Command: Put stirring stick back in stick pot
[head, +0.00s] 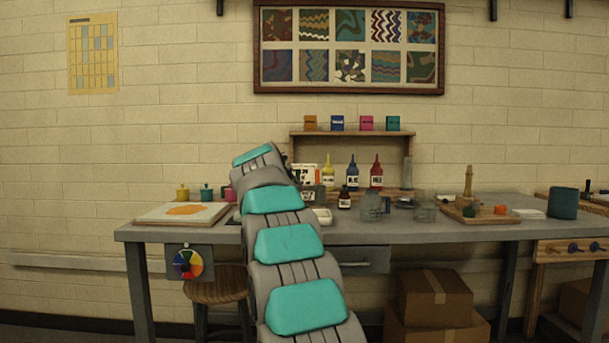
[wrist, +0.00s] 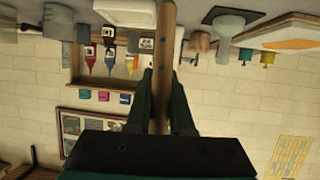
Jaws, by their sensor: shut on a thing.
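My gripper (wrist: 162,92) shows in the wrist view, which is upside down. Its two dark green fingers are shut on a brown wooden stirring stick (wrist: 166,35). The stick runs from between the fingers to the top edge of the picture, and its far end is cut off. In the head view my arm hides the gripper and the stick. I cannot tell for sure which vessel is the stick pot. A plain teal pot (head: 563,203) stands at the right end of the bench, apart from my gripper; no sticks show in it.
The grey bench (head: 450,231) holds a white tray with an orange patch (head: 160,213) at left. Squeeze bottles (head: 352,172), a clear jar (head: 372,207) and a wooden board (head: 455,212) stand along it. A stool (head: 213,290) and cardboard boxes (head: 434,298) are below.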

